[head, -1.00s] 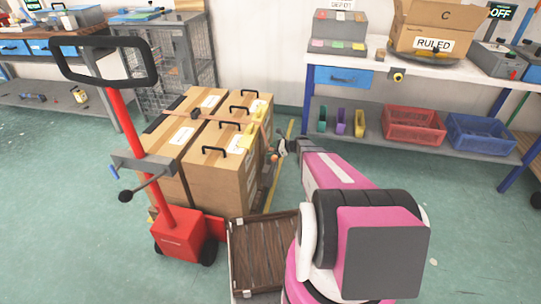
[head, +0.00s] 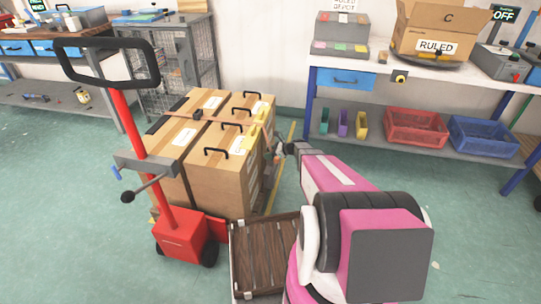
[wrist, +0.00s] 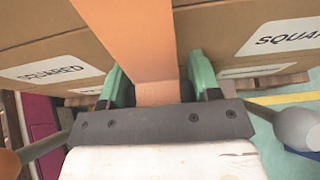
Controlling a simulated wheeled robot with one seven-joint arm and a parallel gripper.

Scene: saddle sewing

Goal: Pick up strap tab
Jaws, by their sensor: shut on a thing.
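The strap tab (wrist: 158,93) is the lower end of a wide, flat orange strap (wrist: 135,35) in the wrist view. My gripper (wrist: 159,82) has green fingers on either side of this end and is shut on it. The strap runs up from the fingers in front of the cardboard boxes (wrist: 222,28). In the head view my gripper (head: 277,155) is at the right side of the box stack (head: 215,190), small and partly hidden by my pink arm. The strap tab is too small to make out there.
A red pallet jack (head: 180,238) stands left of the boxes. A brown slatted crate (head: 262,255) lies in front. A workbench (head: 385,75) with red (head: 415,127) and blue bins (head: 483,136) stands at the right. Green floor is open between the boxes and the bench.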

